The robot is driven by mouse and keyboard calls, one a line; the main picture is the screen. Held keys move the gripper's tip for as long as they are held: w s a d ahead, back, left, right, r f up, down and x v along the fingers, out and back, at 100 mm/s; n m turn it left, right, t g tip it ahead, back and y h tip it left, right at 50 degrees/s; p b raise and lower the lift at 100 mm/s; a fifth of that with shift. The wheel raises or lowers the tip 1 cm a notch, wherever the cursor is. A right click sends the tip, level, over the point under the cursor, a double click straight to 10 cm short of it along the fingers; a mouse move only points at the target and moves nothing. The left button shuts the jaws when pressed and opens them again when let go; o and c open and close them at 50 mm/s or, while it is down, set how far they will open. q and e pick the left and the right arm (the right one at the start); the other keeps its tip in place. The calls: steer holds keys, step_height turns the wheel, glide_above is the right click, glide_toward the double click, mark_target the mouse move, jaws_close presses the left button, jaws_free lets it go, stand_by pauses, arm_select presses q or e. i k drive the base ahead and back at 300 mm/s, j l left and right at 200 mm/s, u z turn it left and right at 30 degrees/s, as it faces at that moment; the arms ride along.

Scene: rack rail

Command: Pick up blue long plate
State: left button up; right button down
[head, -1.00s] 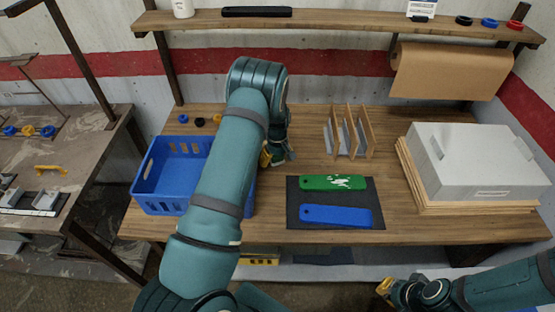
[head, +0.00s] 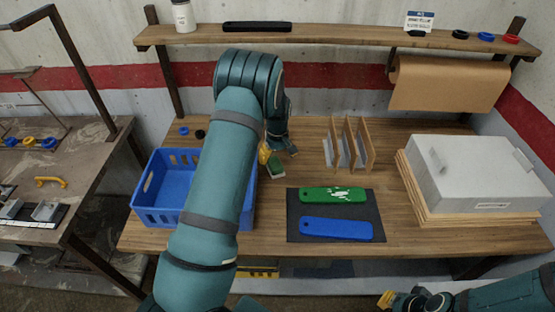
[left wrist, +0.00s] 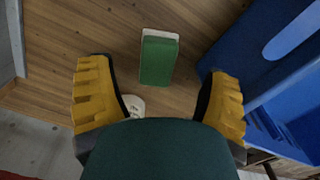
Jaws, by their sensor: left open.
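The blue long plate (head: 336,229) lies flat on a dark mat (head: 295,209), in front of the green long plate (head: 325,195), which has white marks. My left gripper (head: 267,157) is left of and behind the mat, pointing down over the table, apart from the blue plate. In the left wrist view my left gripper (left wrist: 158,100) is open, with nothing between its fingers. A small green and white block (left wrist: 158,62) lies beyond the fingers; it also shows in the head view (head: 276,171). My right gripper (head: 388,300) is at the lower right edge; its jaws are unclear.
A blue crate (head: 153,190) stands left of the mat, partly hidden by my left arm. A wooden rack (head: 347,145) stands behind the mat, and a grey box (head: 475,170) on boards is at the right. A shelf (head: 350,35) runs above.

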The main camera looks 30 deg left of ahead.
mark_target(345, 230)
steer(key=k+l, duration=0.8)
